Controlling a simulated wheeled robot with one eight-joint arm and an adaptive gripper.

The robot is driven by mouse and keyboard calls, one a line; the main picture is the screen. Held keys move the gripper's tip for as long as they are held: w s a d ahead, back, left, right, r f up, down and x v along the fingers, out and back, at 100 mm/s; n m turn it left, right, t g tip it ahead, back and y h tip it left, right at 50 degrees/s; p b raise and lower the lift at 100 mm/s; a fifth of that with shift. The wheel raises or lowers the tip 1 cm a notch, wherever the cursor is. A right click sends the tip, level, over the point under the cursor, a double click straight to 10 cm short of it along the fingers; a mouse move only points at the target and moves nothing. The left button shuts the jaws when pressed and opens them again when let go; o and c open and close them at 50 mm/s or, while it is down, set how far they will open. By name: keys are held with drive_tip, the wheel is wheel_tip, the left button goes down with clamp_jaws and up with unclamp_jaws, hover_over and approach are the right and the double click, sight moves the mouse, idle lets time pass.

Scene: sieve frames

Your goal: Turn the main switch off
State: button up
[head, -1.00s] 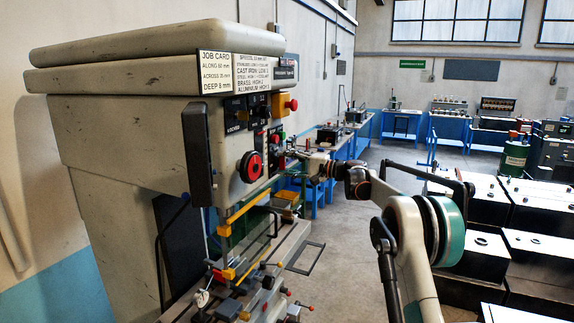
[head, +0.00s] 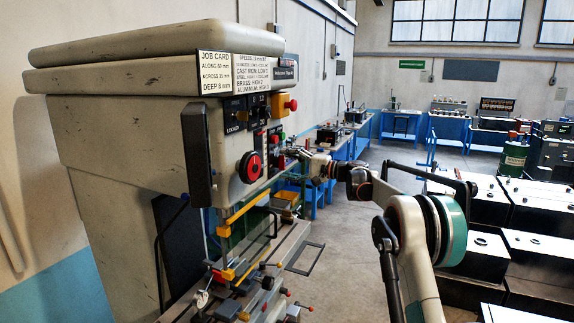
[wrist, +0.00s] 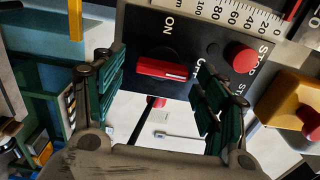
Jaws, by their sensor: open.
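The main switch (wrist: 163,69) is a red bar handle on a black panel in the wrist view. It lies nearly level in the picture, with a white line towards its right end. ON is printed above it; a label starting with O, partly hidden by the right finger, is at its right. My gripper (wrist: 160,80) is open, its green-padded fingers left and right of the handle; I see no contact, and depth is hard to judge. In the head view my gripper (head: 299,153) is small, beside the machine's control panel (head: 276,145).
A red STOP button (wrist: 240,57) sits right of the handle, close to the right finger. A yellow box with a red button (wrist: 297,104) stands at the right; it also shows in the head view (head: 285,104). A red and black dial (head: 251,167) is on the machine's front.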

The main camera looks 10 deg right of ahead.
drive_tip(key=v, duration=1.1)
drive_tip(key=shift+s+d, duration=0.1)
drive_tip(key=shift+d, duration=0.05)
drive_tip(key=s+a+f+n+g+h+b, duration=0.1)
drive_tip(key=s+a+f+h+b, duration=0.2)
drive_tip(key=s, duration=0.5)
drive_tip(key=s+a+f+n+g+h+b, duration=0.1)
drive_tip(key=s+a+f+h+b, duration=0.15)
drive_tip(key=s+a, duration=0.35)
drive_tip(key=s+a+f+n+g+h+b, duration=0.15)
drive_tip(key=s+a+b, duration=0.25)
drive_tip(key=s, duration=0.5)
drive_tip(key=s+d+f+n+h+b, duration=0.1)
drive_tip(key=s+f+n+h+b, duration=0.1)
drive_tip(key=s+f, duration=0.9)
drive_tip(key=s+d+f+n+h+b, duration=0.2)
drive_tip(key=s+f+h+b, duration=0.3)
drive_tip(key=s+f, duration=0.7)
drive_tip(key=s+b, duration=0.1)
drive_tip(key=s, duration=0.7)
drive_tip(key=shift+s+d+f+h+b, duration=0.15)
drive_tip(key=shift+d+f+h+b, duration=0.05)
drive_tip(key=shift+f+h+b, duration=0.15)
